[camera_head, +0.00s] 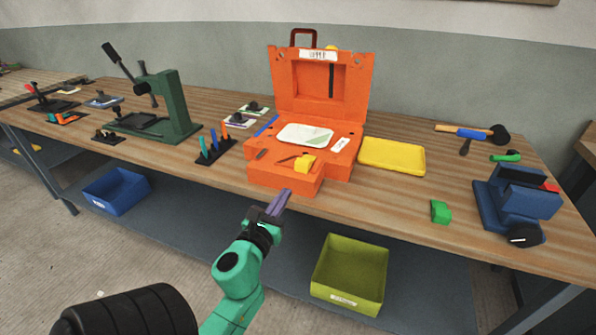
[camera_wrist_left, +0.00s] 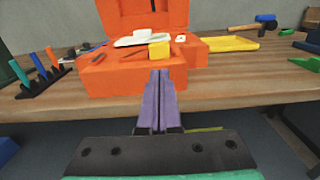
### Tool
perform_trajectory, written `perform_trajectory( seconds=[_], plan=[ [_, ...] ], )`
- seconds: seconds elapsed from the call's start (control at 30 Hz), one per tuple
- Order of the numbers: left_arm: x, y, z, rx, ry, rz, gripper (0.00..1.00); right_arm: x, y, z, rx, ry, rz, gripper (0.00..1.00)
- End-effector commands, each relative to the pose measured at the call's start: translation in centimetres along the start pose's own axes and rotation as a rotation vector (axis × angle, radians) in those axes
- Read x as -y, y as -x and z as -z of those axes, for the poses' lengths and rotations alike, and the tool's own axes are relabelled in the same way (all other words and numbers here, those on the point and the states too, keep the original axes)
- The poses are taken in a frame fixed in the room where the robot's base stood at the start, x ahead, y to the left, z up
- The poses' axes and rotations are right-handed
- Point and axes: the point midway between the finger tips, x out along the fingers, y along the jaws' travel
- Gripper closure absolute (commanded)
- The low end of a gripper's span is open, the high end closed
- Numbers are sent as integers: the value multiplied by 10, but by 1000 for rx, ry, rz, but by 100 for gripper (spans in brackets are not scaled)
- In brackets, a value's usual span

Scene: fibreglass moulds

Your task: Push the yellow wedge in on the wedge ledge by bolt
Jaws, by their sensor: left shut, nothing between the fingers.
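The yellow wedge (camera_head: 304,163) sits on the front right part of the orange mould (camera_head: 285,179), near its front edge. It also shows in the left wrist view (camera_wrist_left: 159,50), just beyond my fingertips. I cannot make out the ledge or the bolt clearly; a thin dark piece (camera_head: 287,158) lies left of the wedge. My left gripper (camera_head: 281,198) has purple fingers, shut and empty, in front of the mould and apart from the wedge. In the wrist view the shut fingers (camera_wrist_left: 160,76) point at the wedge. My right gripper is not in view.
The mould's upright half (camera_head: 288,80) stands behind. A yellow tray (camera_head: 392,171) and a green block (camera_head: 440,211) are to the right, with a blue vise (camera_head: 490,204) further right. A tool rack (camera_head: 203,157) and a green press (camera_head: 185,115) are to the left. Bins stand below.

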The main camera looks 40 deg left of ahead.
Motion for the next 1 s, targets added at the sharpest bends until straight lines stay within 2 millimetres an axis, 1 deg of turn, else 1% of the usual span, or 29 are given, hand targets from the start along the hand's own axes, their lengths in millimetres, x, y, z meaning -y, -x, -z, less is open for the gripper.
perform_trajectory(
  seconds=[0.03,0.2,0.3,0.4,0.53,0.87,0.93,1.0],
  plan=[
    [0,-12,-6,3,1,1,100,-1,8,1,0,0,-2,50],
    [0,-49,-4,3,3,0,100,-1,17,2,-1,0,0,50],
    [0,-69,-3,1,3,-1,100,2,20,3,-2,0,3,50],
    [0,-83,-1,0,5,-1,100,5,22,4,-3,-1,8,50],
    [0,-92,0,-1,4,0,100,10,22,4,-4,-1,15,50],
    [0,-94,1,-1,4,1,100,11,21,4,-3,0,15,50],
    [1,-101,1,0,2,3,100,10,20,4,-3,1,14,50],
    [1,-114,1,2,1,4,100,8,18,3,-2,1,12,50]
  ],
)
